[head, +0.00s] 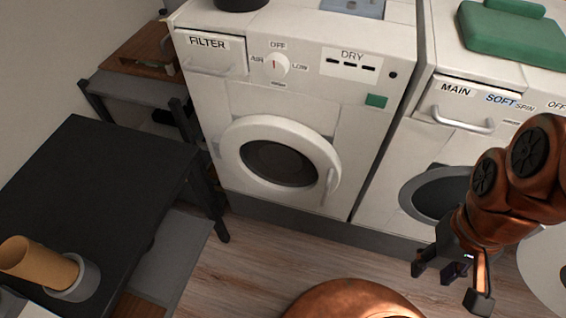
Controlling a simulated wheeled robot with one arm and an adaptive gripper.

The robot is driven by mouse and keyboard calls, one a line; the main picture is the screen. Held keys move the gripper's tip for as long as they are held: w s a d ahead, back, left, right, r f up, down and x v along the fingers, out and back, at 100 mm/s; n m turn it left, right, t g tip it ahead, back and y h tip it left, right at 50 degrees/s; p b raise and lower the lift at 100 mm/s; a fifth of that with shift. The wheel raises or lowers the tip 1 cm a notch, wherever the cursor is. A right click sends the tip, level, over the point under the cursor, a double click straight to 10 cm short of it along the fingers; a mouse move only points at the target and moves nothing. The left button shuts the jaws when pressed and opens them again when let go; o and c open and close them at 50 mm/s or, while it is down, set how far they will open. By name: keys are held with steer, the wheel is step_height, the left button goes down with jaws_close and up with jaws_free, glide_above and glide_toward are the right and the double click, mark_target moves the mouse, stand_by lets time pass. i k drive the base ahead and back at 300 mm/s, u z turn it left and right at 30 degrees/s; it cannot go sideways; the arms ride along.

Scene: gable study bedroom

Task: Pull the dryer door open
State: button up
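The dryer (340,100) is the white machine in the middle of the head view, marked FILTER and DRY. Its round white door (236,150) with a dark window looks closed. A small upright handle (330,186) sits on the right side of the door ring. My gripper (449,285) is at the lower right, pointing down, with its fingers apart and nothing between them. It is to the right of the dryer door and well apart from the handle, in front of the second machine.
A washer (385,190) marked MAIN and SOFT stands right of the dryer, with a green folded item (515,38) on top. A black table (95,180) at left carries a tan cylinder (38,262) in a grey ring. Wooden floor (260,265) in front of the dryer is partly clear.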

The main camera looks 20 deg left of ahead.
mark_target(278, 157)
steer(key=u, duration=0.25)
steer(key=k, duration=0.6)
steer(key=u, duration=0.55)
steer(key=k, duration=0.6)
steer(key=u, duration=0.2)
steer(key=i, duration=0.45)
steer(key=u, duration=0.35)
